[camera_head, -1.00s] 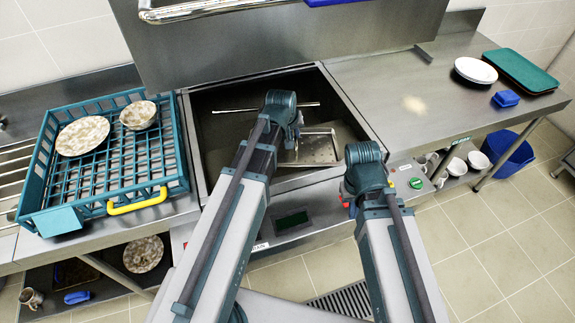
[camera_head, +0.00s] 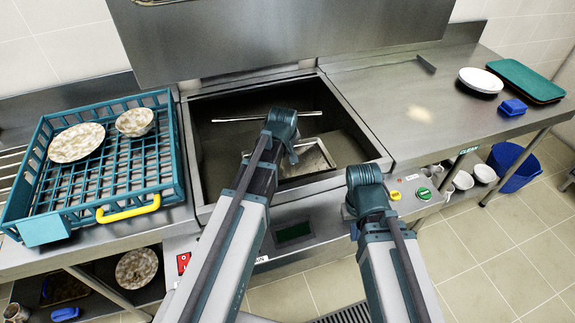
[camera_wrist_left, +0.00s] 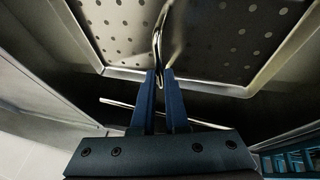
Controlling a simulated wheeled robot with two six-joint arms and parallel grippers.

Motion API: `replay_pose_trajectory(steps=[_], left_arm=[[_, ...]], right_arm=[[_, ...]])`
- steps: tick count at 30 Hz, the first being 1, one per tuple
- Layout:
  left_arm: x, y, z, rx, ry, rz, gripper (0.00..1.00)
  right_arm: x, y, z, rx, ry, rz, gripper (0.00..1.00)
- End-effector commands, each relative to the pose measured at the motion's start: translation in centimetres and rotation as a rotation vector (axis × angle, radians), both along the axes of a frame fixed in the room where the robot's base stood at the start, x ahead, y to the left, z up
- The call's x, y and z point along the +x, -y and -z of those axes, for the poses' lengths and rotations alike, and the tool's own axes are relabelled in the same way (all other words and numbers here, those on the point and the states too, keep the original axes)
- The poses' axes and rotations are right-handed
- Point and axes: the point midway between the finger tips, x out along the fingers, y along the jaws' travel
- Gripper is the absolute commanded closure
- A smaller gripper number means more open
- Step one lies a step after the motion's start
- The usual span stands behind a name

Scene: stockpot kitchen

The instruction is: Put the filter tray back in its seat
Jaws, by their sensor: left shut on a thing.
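The filter tray (camera_head: 318,157) is a shallow perforated metal tray with a raised rim, partly hidden by my left arm in the head view. It lies inside the open well (camera_head: 225,150) of the machine, at the front right. In the left wrist view the tray (camera_wrist_left: 205,45) shows its holes and rim. My left gripper (camera_wrist_left: 160,80) is shut on the tray's thin metal handle (camera_wrist_left: 159,35). I cannot tell whether the tray rests in its seat. My right gripper (camera_head: 350,212) hangs in front of the machine; its fingers are too hidden to read.
A thin metal rod (camera_head: 240,118) spans the well. A teal rack (camera_head: 178,160) with a plate and bowl stands at left. On the right counter are a white dish (camera_head: 480,80), a blue block (camera_head: 513,107) and a green tray (camera_head: 530,82). The raised hood (camera_head: 280,35) is above.

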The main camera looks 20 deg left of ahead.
Motion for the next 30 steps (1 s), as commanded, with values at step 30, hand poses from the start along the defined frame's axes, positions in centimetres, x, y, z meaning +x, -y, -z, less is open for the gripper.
replay_pose_trajectory(steps=[30], left_arm=[[0.0, 0.0, 4.5, 0.000, 0.000, 0.001, 0.85]], right_arm=[[0.0, 0.0, 4.5, 0.000, 0.000, 0.000, 1.00]])
